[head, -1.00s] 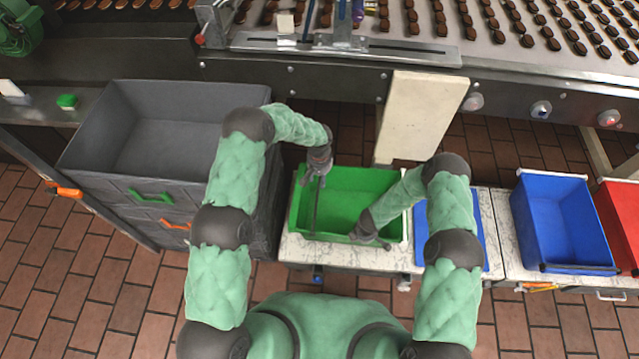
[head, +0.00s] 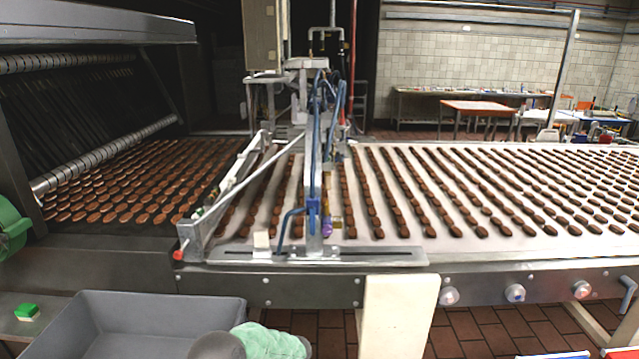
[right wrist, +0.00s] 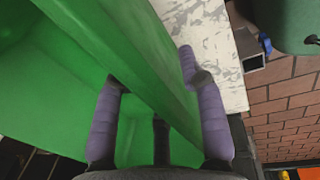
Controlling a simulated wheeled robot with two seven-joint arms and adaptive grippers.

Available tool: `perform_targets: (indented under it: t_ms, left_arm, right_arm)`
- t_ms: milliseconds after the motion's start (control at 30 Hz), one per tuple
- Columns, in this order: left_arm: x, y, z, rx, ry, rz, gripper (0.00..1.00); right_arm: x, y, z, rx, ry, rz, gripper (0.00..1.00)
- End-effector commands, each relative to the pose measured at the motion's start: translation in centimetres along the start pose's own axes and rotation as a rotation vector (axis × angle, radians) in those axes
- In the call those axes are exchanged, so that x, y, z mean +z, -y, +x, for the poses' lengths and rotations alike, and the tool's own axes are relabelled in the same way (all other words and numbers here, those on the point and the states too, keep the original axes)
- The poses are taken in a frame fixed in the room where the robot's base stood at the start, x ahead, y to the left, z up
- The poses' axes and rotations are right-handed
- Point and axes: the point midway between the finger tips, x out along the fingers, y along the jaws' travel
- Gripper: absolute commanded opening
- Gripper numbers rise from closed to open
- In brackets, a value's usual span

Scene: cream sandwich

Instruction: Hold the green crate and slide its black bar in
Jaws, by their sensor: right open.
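The green crate (right wrist: 60,100) fills much of the right wrist view; it lies outside the head view. My right gripper (right wrist: 155,75) is open, with its purple fingers on either side of the crate's wall and rim. I cannot tell whether the fingers touch the wall. A short dark piece shows between the fingers, and I cannot tell what it is. The black bar cannot be made out in either current view. My left gripper is out of view; only a grey and green part of my arm shows at the bottom of the head view.
A grey bin (head: 160,312) stands at the lower left, with a small green block (head: 27,312) beside it. The conveyor (head: 480,195) carries rows of chocolates. A cream panel (head: 398,318) stands in front. A pale speckled surface (right wrist: 205,35) lies beside the crate.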

Motion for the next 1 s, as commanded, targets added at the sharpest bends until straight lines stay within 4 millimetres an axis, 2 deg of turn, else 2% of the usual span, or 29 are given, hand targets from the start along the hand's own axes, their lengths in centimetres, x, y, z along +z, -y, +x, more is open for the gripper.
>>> perform_targets:
  t_ms: [167, 1000]
  left_arm:
    - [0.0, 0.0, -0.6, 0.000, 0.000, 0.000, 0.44]
    - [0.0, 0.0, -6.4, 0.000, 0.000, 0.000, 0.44]
  right_arm:
    - [0.0, -0.1, -0.8, 0.000, 0.000, 0.000, 0.40]
    - [0.0, -0.1, -8.0, 0.001, 0.000, 0.000, 0.40]
